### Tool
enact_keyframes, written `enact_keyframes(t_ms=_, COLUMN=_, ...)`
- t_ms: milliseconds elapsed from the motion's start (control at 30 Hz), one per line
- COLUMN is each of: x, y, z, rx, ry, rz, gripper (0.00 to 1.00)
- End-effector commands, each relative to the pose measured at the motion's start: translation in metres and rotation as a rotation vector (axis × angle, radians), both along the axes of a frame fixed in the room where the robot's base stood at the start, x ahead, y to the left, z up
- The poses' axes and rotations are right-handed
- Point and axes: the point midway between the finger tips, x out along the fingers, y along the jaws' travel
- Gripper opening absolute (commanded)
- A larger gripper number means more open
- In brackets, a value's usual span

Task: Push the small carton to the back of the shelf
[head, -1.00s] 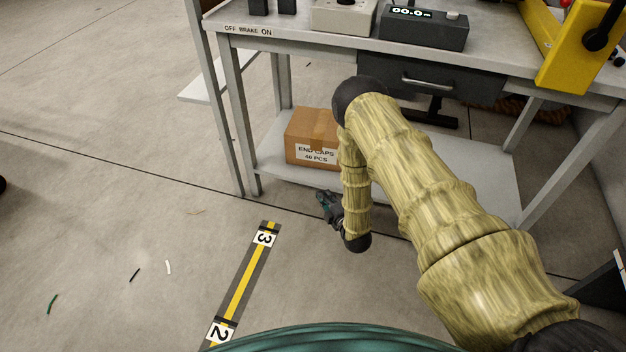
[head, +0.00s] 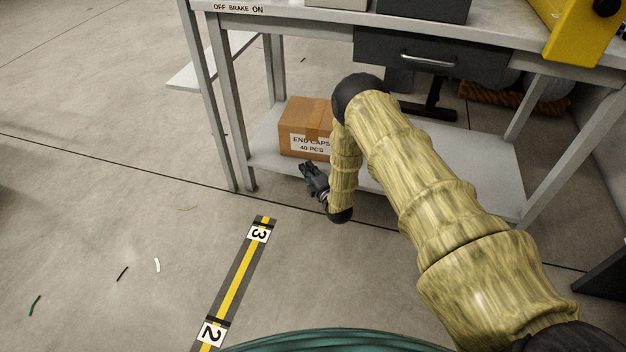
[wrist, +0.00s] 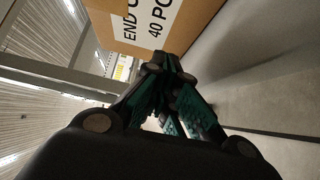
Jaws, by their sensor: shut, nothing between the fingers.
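The small brown carton (head: 304,118) with a white label reading "END CAPS 40 PCS" sits upright on the lower shelf (head: 440,165) of the workbench, near its left end. My arm hides part of its right side in the head view. My gripper (head: 305,166) is shut and empty, low at the shelf's front edge, just in front of the carton's labelled face. In the wrist view the carton (wrist: 150,22) fills the top, tilted in the picture, with my gripper (wrist: 165,62) pointing at it. The fingertips overlap the carton's lower edge there; I cannot tell whether they touch.
The bench's left legs (head: 232,110) stand close to the carton's left. A drawer (head: 430,62) hangs under the top, above the shelf. The shelf right of my arm is bare. A striped floor marker (head: 240,275) lies in front.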

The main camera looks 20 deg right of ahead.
Motion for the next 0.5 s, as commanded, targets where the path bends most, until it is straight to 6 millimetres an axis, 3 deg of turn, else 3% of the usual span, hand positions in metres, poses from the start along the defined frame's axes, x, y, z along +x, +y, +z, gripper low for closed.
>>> enact_keyframes(t_ms=200, x=0.03, y=-0.008, z=-0.002, rx=0.001, ry=-0.003, rz=-0.002, gripper=0.0)
enact_keyframes(t_ms=500, x=0.046, y=-0.019, z=0.0, rx=0.001, ry=0.0, rz=0.0, gripper=0.0)
